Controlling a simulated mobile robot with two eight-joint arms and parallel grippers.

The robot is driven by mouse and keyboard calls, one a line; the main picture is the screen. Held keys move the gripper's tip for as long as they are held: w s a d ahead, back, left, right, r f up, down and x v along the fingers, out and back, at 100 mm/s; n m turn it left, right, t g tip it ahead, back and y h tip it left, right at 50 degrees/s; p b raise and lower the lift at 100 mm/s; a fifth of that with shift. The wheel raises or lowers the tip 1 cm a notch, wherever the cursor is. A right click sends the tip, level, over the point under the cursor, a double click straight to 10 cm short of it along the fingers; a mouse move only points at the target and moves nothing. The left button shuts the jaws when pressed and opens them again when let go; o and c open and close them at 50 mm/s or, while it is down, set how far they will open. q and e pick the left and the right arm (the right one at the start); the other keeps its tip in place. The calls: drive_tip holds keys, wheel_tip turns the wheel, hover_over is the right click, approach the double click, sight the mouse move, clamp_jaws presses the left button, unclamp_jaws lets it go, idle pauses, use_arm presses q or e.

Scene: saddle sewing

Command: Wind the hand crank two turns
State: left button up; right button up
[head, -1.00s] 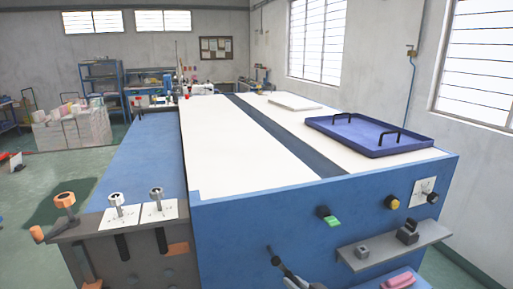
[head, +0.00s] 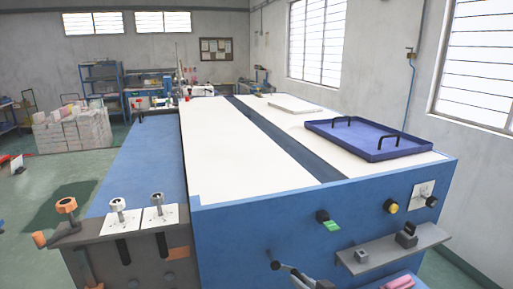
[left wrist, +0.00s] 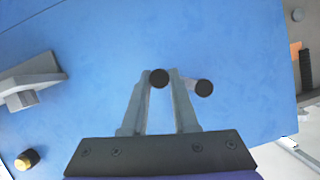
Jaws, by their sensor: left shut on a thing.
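The hand crank (head: 275,266) is on the blue front panel, low in the head view, and shows as a dark knob with a short arm. In the left wrist view the crank shows as two black round ends, one right of the fingers (left wrist: 204,88) and one between the fingertips, with a grey link beside them. My left gripper (left wrist: 164,84) is shut on the crank's end between its fingers. In the head view my left gripper (head: 303,277) is partly cut off by the bottom edge. My right gripper is in neither view.
A grey shelf (head: 425,236) juts from the panel to the right of the crank. A blue tray (head: 372,153) lies on the white tabletop. The panel around the crank is mostly clear.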

use_arm(q)
drive_tip(key=shift+w+d+r+p, duration=0.1)
drive_tip(key=shift+d+r+p, duration=0.35)
drive_tip(key=shift+r, duration=0.3)
clamp_jaws()
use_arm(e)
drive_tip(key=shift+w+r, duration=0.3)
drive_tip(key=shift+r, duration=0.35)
use_arm(q)
unclamp_jaws()
drive_tip(key=shift+w+d+r+p, duration=0.15)
drive_tip(key=shift+r+p, duration=0.4)
drive_tip(key=shift+r, duration=0.35)
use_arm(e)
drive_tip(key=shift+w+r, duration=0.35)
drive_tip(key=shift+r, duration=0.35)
use_arm(q)
drive_tip(key=shift+r+p, duration=0.4)
drive_tip(key=shift+r, duration=0.4)
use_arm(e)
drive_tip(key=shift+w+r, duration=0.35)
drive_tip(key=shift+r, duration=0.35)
